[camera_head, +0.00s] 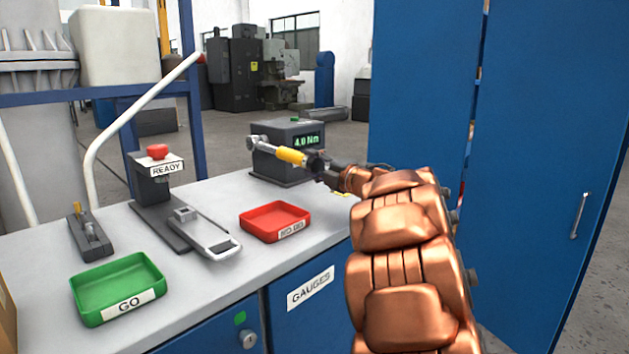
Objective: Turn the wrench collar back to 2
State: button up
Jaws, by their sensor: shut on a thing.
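The torque wrench (291,156) has a grey metal head at its left end and a yellow section. It is held roughly level, sloping slightly down to the right, in front of the dark tester box (270,165). The tester's green display reads "4.0 Nm". My gripper (318,163) is shut on the right end of the wrench, just past the yellow section. My dark fingers hide that end, and no collar markings can be read. I cannot tell whether the wrench head touches the tester.
On the white bench (215,190) are a red "NO GO" tray (275,220), a green "GO" tray (118,287), a "READY" fixture (158,185) with a red button, a grey caliper-like tool (207,236) and a small gauge block (89,238). A blue cabinet (425,90) stands right.

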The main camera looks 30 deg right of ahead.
jog(key=n+b, duration=0.2)
jog(key=b, duration=0.1)
jog(key=n+b, duration=0.3)
jog(key=shift+f+n, duration=0.3)
jog(key=shift+f, duration=0.1)
jog(key=n+b, duration=0.3)
jog(key=shift+r, duration=0.1)
jog(key=shift+r+n+b, duration=0.2)
jog(key=shift+n+b, duration=0.5)
jog(key=shift+b, duration=0.15)
jog(key=o, duration=1.1)
jog(key=shift+r, duration=0.1)
jog(key=shift+o, duration=0.2)
jog(key=s+d+f, duration=0.1)
jog(key=s+d, duration=0.1)
jog(key=s, duration=0.9)
jog(key=shift+s+d, duration=0.2)
jog(key=shift+s, duration=0.15)
